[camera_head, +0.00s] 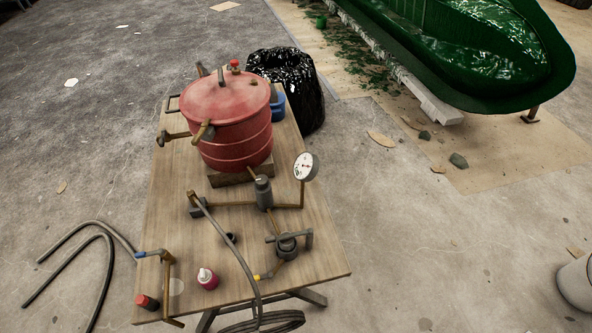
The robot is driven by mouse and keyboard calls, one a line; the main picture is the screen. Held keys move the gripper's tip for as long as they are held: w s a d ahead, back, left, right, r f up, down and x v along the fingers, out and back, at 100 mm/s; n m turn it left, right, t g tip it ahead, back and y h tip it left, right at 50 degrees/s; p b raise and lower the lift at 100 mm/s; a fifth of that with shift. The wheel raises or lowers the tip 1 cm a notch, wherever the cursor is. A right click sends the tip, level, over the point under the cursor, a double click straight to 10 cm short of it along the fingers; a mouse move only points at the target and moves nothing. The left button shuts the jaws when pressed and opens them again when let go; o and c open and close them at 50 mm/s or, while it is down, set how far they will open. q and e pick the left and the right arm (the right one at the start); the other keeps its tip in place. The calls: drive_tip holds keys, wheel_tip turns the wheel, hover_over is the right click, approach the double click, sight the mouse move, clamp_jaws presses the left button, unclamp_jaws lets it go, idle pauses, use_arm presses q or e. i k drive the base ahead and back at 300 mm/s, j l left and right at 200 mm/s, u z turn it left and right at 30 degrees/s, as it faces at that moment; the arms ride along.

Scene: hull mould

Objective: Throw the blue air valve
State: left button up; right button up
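A small lever valve with a blue handle (148,253) sits on a brass pipe (168,275) at the front left corner of the wooden table (320,255). The blue handle points left and reaches just past the table's edge. A grey hose (92,228) runs from near the handle's left end down to the floor. Neither of my grippers shows in the head view.
A red pressure pot (227,125) stands at the table's back, with a blue container (278,108) behind it. A black-bagged bin (308,100) stands behind.

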sight(143, 254)
drive_tip(key=u, duration=0.45)
drive_tip(key=k+j+u, duration=0.1)
drive_tip(key=u, duration=0.4)
drive_tip(key=j+u, duration=0.2)
drive_tip(key=u, duration=0.25)
